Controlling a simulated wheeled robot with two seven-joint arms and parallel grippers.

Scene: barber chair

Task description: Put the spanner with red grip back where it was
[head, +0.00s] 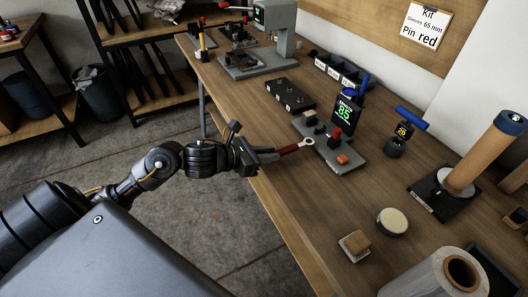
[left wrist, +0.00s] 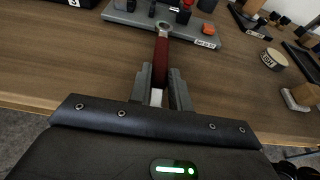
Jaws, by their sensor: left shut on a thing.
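The spanner with the red grip (head: 289,149) is held by my left gripper (head: 258,158) at the table's front edge. Its ring end points right, to the near edge of a grey fixture plate (head: 350,163). In the left wrist view the spanner (left wrist: 161,60) stands out forward from between the two fingers of my left gripper (left wrist: 160,88), which is shut on its lower end. The ring (left wrist: 163,27) overlaps the plate's near edge in that view; I cannot tell if they touch. My right gripper is not in view.
The plate carries a display reading 85, a red block and an orange block (head: 342,159). A black box (head: 290,95) lies behind it. A round tin (head: 392,222), a wooden block (head: 355,244) and a film roll (head: 440,280) stand nearer. Bare tabletop lies left of the tin (head: 310,205).

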